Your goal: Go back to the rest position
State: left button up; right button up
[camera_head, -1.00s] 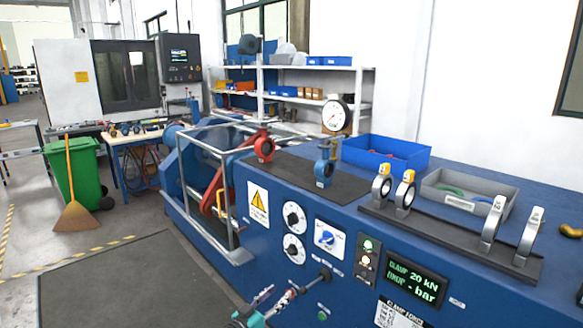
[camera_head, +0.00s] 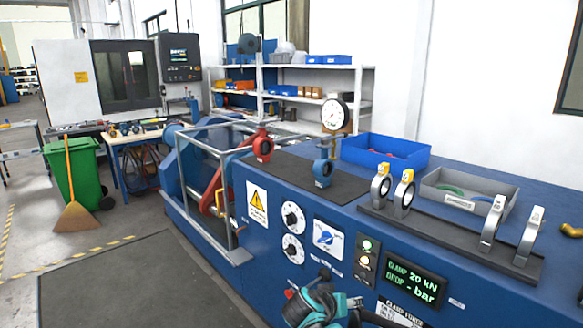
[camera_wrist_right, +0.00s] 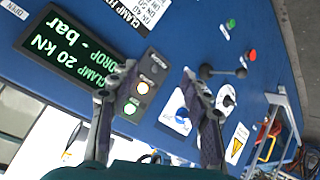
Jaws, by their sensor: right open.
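My right gripper is open and empty in the right wrist view (camera_wrist_right: 160,85). Its two fingers stand apart in front of the blue bench's front panel, with nothing between the tips. In the head view, my teal right wrist is low at the bottom centre, before the panel, and its fingers are hard to make out. A black lever (camera_wrist_right: 222,72) is on the panel, clear of the fingers in the wrist view. My left gripper is not in view.
The blue bench carries a red valve (camera_head: 263,147), a blue valve (camera_head: 323,172), a dial gauge (camera_head: 335,115), a blue bin (camera_head: 385,157) and a grey bin (camera_head: 466,190). The display (camera_head: 413,283) reads clamp 20 kN. A dark floor mat (camera_head: 130,285) lies clear at left.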

jog(key=s+d+f+y, duration=0.1)
jog(key=s+y, duration=0.1)
jog(key=s, duration=0.6)
jog(key=s+d+f+n+y, duration=0.1)
jog(key=s+y, duration=0.1)
jog(key=s, duration=0.7)
jog(key=s+d+f+n+g+y, duration=0.1)
jog(key=s+y, duration=0.1)
jog(key=s, duration=0.6)
jog(key=shift+s+d+f+y, duration=0.2)
jog(key=shift+s+f+y, duration=0.05)
jog(key=shift+s+y, duration=0.1)
